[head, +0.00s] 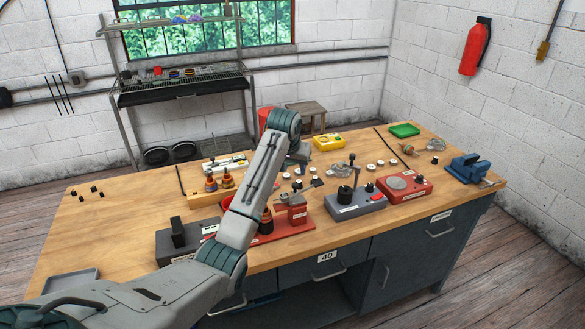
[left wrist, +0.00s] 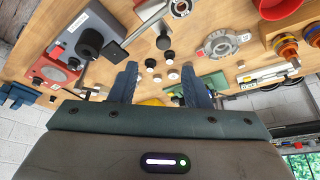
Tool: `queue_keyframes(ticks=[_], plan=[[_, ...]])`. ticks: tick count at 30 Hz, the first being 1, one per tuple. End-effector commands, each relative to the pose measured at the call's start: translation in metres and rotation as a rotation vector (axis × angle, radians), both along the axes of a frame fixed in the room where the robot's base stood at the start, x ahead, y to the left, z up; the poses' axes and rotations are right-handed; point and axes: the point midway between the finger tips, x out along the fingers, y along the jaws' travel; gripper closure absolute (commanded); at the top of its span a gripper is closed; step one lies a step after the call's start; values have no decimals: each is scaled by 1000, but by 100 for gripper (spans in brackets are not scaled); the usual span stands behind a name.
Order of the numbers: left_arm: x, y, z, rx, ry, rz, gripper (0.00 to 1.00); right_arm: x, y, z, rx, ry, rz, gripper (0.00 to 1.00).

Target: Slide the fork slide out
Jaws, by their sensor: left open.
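My left gripper (left wrist: 159,68) is open and empty, its two blue fingers apart above the bench in the left wrist view. In the head view it is mostly hidden behind my left arm. A red fixture (head: 292,213) with a grey metal top stands on a red base near the front of the bench, partly covered by my arm. Part of it shows at the top of the left wrist view (left wrist: 149,8), beside a metal ring. I cannot tell for sure which part is the fork slide. My right gripper is not in view.
A grey box (head: 347,209) with a black knob and a red box (head: 405,188) stand right of the fixture. A blue vise (head: 470,167) is at the right edge. A round metal housing (left wrist: 222,43) and several small caps lie nearby. The left bench top is mostly clear.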

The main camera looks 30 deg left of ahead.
Motion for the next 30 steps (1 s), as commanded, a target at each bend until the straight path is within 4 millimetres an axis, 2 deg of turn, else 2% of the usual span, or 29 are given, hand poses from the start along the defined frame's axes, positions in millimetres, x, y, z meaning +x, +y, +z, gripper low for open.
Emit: queue_keyframes(ticks=[3,8,23,26,29,30], plan=[[-5,-1,13,0,-2,0,57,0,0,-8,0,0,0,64],[-9,-2,23,0,0,-1,57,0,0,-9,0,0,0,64],[-10,-2,24,0,1,-1,57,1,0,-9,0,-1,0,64],[-15,-5,13,4,6,-5,57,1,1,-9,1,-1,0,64],[-30,-11,-13,15,15,-20,57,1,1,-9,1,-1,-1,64],[-40,-15,-27,22,19,-29,57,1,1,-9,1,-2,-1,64]])
